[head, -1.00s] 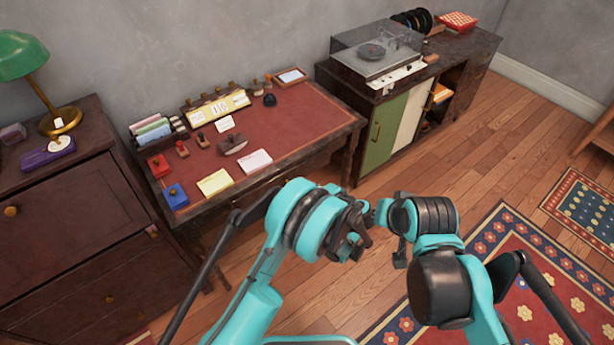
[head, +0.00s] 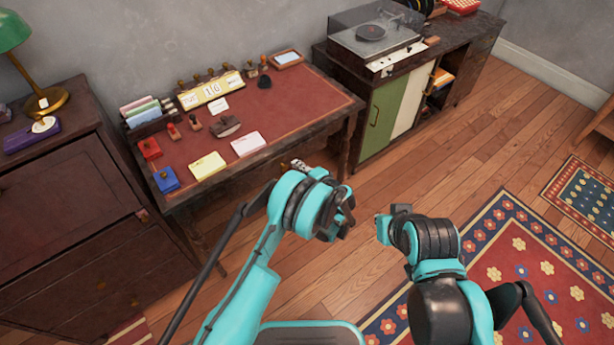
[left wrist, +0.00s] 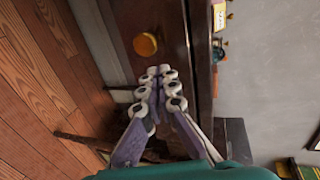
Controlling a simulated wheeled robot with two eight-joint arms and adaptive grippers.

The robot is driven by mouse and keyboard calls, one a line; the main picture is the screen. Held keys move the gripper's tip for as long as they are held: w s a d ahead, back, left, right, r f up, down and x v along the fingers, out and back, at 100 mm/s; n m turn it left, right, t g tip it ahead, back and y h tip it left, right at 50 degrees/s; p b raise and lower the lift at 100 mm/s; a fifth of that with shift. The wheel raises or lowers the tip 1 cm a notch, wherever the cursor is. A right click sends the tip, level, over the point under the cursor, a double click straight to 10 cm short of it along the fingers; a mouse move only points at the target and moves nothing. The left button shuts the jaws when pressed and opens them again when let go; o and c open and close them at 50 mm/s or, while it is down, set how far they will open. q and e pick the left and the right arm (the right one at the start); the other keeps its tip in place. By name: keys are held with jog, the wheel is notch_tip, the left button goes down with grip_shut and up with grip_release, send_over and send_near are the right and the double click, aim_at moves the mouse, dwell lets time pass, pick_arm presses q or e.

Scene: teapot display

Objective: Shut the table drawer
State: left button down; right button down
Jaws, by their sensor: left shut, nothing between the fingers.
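The table (head: 300,100) has dark wood and a red top, and stands at the upper left of the head view. Its front and drawer are mostly hidden there by the steep angle and my left arm. In the left wrist view, the dark drawer front (left wrist: 165,15) carries a round brass knob (left wrist: 146,44). I cannot tell how far the drawer stands out. My left gripper (head: 345,215) is shut and empty in front of the table; its fingertips (left wrist: 162,72) appear near the drawer front, beside the knob. My right gripper (head: 390,222) is farther right, over the floor; its jaws are unclear.
Stamps, note pads and a calendar (head: 210,92) stand on the table. A dark cabinet (head: 70,200) stands close on the left. A record-player cabinet (head: 385,115) is at the back right. Wood floor and a patterned rug (head: 510,260) lie to the right.

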aim_at(289, 155)
pick_arm(q)
jog(key=shift+w+a+b, duration=0.3)
jog(key=shift+w+a, duration=0.45)
jog(key=shift+w, duration=0.3)
jog(key=w+a, duration=0.1)
jog(key=w, duration=0.1)
jog(key=w+a, duration=0.1)
jog(key=a, duration=0.1)
jog(key=shift+w, duration=0.4)
jog(key=shift+d+r, duration=0.1)
